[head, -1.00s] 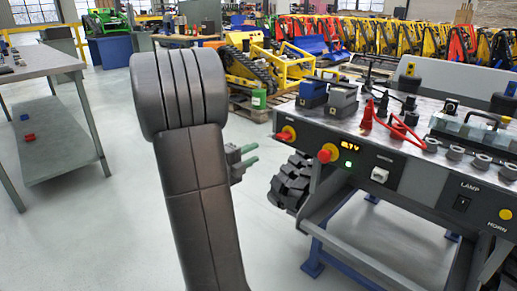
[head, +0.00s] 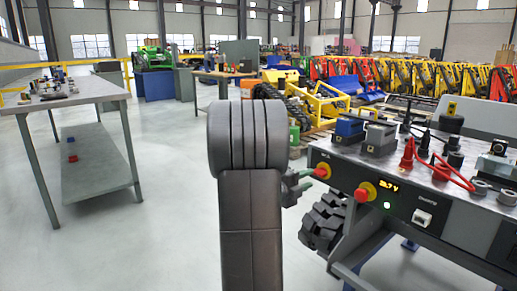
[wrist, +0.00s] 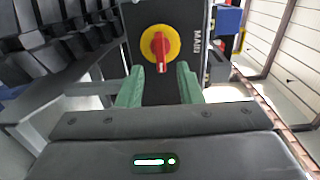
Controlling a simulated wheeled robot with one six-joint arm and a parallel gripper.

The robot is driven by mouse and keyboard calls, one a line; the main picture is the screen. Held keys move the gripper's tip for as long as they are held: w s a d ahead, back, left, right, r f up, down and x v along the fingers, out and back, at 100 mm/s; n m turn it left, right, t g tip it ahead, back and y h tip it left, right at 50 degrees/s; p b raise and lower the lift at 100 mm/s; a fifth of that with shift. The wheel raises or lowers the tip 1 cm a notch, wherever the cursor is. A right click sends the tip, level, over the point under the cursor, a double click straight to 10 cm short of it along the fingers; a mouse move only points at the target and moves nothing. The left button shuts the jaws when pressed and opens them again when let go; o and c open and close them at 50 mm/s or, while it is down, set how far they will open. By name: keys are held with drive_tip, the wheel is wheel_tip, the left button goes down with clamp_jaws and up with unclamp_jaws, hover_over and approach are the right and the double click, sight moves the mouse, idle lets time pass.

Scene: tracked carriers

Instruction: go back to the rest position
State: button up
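My gripper (wrist: 160,86) shows in the wrist view with its two green fingers apart and nothing between them. Beyond the fingertips is a red rotary switch on a yellow disc (wrist: 160,49), on a dark panel marked MAIN. The fingers appear apart from the switch. In the head view my arm stands in the middle and hides most of the gripper; part of it (head: 296,187) shows at the arm's right, left of the bench panel. That panel carries two red-and-yellow switches (head: 322,171) (head: 365,192), a lit yellow display and a green light.
The control bench (head: 440,160) with cables and connectors fills the right. A black treaded wheel or track (head: 325,221) sits below its left end. A grey table (head: 75,98) stands at the left. Open floor (head: 150,230) lies between. Tracked machines line the back.

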sight(316, 175)
drive_tip(key=b+x, duration=0.1)
drive_tip(key=x, duration=0.3)
drive_tip(key=shift+w+d, duration=0.15)
drive_tip(key=shift+d, duration=0.05)
drive_tip(key=shift+a, duration=0.1)
